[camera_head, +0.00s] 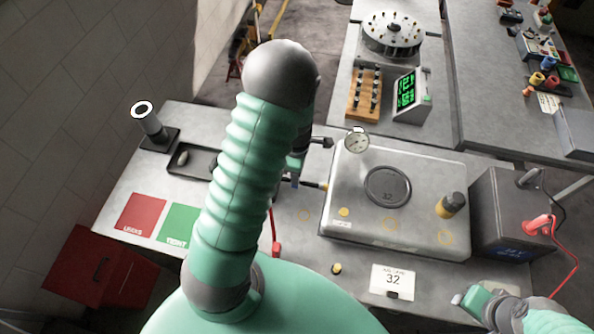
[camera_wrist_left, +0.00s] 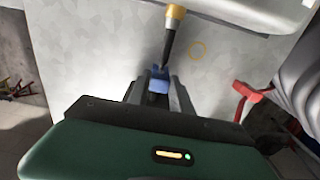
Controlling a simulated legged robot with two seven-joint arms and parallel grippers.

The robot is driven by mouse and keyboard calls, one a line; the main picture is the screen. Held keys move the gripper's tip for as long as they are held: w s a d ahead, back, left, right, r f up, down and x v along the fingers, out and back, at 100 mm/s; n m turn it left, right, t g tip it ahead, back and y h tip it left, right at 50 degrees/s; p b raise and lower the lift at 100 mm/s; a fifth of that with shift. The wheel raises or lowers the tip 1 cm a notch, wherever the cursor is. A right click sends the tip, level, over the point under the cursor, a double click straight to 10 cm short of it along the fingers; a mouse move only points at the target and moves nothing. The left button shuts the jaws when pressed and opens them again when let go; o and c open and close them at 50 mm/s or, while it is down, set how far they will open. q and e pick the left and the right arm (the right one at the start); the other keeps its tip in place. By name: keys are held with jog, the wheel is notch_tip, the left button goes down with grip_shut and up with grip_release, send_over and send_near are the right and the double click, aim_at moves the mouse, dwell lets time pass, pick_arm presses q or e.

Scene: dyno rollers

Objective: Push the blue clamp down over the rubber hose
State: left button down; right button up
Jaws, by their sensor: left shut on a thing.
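The blue clamp (camera_wrist_left: 158,85) sits between the fingers of my left gripper (camera_wrist_left: 159,92), which is shut on it. In the head view my left gripper (camera_head: 297,166) is partly hidden behind my arm, and only a small bit of the clamp (camera_head: 294,181) shows. The black rubber hose (camera_wrist_left: 168,48) runs from the clamp to a brass fitting (camera_wrist_left: 175,11); it also shows in the head view (camera_head: 312,185). Whether the clamp is seated around the hose is unclear. My right gripper (camera_head: 462,299) is at the lower right, apart from the hose; its jaws are unclear.
A metal box (camera_head: 395,226) with a gauge (camera_head: 356,141) and a round lid stands right of the hose. A red-handled part (camera_wrist_left: 242,92) is close to the right of my left gripper. A black tray (camera_head: 184,160) and red and green mats lie to the left.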

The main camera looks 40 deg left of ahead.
pick_arm(q)
jog(key=shift+s+f, duration=0.15)
dwell(0.7)
jog(key=c, duration=1.4)
grip_release()
jog(key=o, duration=0.3)
jog(key=shift+f, duration=0.1)
jog(key=shift+o, duration=0.2)
notch_tip(320, 180, up, 17)
jog(key=shift+w, duration=0.25)
